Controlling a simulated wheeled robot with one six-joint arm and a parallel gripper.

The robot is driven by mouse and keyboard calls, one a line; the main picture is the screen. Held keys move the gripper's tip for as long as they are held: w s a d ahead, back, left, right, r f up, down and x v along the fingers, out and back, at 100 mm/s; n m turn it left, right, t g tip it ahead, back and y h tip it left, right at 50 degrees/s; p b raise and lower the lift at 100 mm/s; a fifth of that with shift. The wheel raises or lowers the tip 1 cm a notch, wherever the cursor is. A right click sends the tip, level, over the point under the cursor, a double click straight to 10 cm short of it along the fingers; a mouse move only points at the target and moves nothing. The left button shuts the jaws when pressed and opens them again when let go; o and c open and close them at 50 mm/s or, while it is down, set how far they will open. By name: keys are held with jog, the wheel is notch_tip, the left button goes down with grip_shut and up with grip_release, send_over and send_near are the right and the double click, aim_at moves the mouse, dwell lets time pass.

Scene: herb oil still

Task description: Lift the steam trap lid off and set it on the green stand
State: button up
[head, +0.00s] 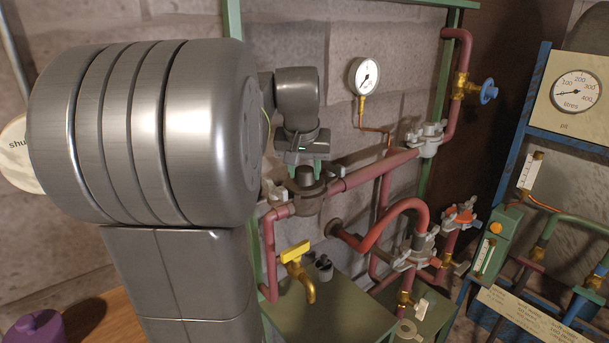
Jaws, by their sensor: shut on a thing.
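My gripper (304,164) points down over the steam trap in the pink pipework, left of the picture's middle. Its green-tipped fingers are shut on the dark knob of the steam trap lid (306,178). The lid sits at or very close to the top of the dark trap body (309,203); I cannot tell if there is a gap. A flat green top (335,315) lies below the pipes and looks like the green stand. My arm hides the area to its left.
A yellow-handled tap (297,254) and small dark fittings (324,267) are below the trap. A pressure gauge (364,76) and a blue valve wheel (488,91) are above right. The green top's front looks clear.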

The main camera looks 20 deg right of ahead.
notch_tip(320, 180, up, 10)
jog(key=shift+f, duration=0.25)
notch_tip(320, 180, up, 4)
jog(key=p, duration=0.4)
send_over(305, 169)
jog(key=shift+p+v, duration=0.35)
jog(key=shift+v, duration=0.5)
notch_tip(305, 169, down, 4)
jog(key=b, duration=0.3)
jog(key=shift+w+r, duration=0.15)
jog(key=shift+r, duration=0.05)
